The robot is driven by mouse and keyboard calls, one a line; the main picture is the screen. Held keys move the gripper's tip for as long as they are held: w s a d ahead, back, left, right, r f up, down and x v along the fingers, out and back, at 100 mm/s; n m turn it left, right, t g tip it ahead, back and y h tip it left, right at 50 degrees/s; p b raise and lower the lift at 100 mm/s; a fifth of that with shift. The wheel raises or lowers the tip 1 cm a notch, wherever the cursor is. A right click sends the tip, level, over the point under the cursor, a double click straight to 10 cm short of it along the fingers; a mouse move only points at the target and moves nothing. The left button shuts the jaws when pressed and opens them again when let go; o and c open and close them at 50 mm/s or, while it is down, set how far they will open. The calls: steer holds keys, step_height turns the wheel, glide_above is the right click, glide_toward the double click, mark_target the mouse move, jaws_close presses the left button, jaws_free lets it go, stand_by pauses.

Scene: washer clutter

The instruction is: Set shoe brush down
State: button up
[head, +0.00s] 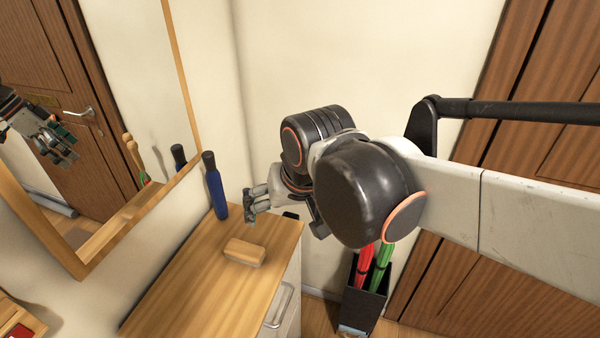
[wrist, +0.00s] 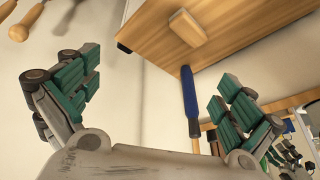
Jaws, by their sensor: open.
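The shoe brush, a small light-wood block with rounded edges (head: 244,252), lies flat on the wooden cabinet top (head: 205,285). It also shows in the wrist view (wrist: 187,27), resting on the same top. My gripper (head: 252,205) is above the cabinet's back right part, beyond the brush and apart from it. In the wrist view, my gripper's (wrist: 152,97) green-padded fingers are spread wide with nothing between them. The underside of the brush is hidden.
A blue cylinder with a dark top (head: 215,187) stands on the cabinet close left of my gripper. A framed mirror (head: 178,75) hangs at left. A dark stand (head: 360,305) with red and green umbrellas is on the floor at right. The cabinet's front part is clear.

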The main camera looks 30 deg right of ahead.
steer(key=shift+s+d+r+n+t, duration=0.1)
steer(key=shift+s+d+n+t, duration=0.3)
steer(key=shift+s, duration=0.35)
steer(key=shift+s+d+n+t, duration=0.35)
steer(key=shift+s+n, duration=0.1)
steer(key=shift+s, duration=0.3)
steer(key=shift+s+d+r+n+t, duration=0.1)
steer(key=shift+s+d+n+t, duration=0.3)
steer(key=shift+s, duration=0.35)
steer(key=shift+f, duration=0.1)
